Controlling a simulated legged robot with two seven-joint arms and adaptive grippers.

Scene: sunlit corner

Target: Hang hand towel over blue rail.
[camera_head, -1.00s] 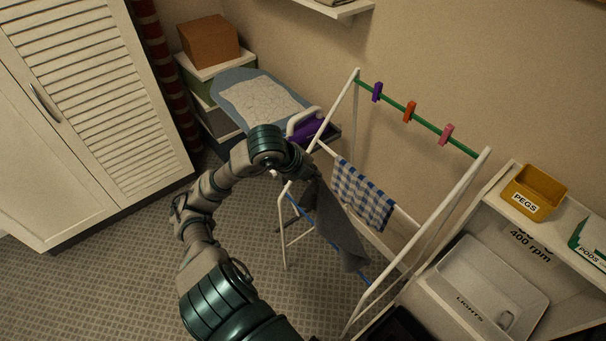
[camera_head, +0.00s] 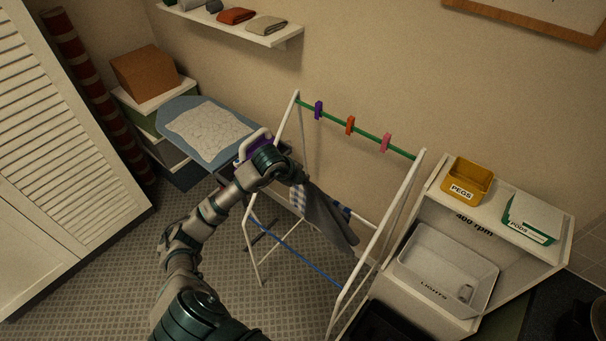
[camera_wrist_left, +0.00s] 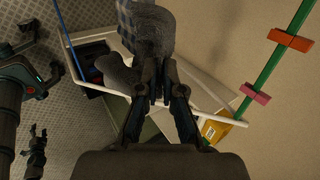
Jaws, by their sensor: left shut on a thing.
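A dark grey hand towel (camera_head: 328,217) hangs from my left gripper (camera_head: 298,178), which is shut on it. The towel droops to the right, in front of a blue-checked cloth (camera_head: 298,203) on the drying rack and above the blue rail in this view. The blue rail (camera_head: 300,252) is the low bar on the near side. In the left wrist view the fingers (camera_wrist_left: 153,88) grip the grey towel (camera_wrist_left: 122,75), and the blue rail (camera_wrist_left: 68,40) runs at upper left. My right gripper (camera_wrist_left: 38,132) shows small at lower left there, its fingers apart and empty.
The white rack frame (camera_head: 385,230) stands around the towel. Its green rail (camera_head: 340,120) carries purple, orange and pink pegs. A shelf unit (camera_head: 440,215) with a yellow peg box (camera_head: 467,181) is close on the right. An ironing board (camera_head: 205,130) is behind left.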

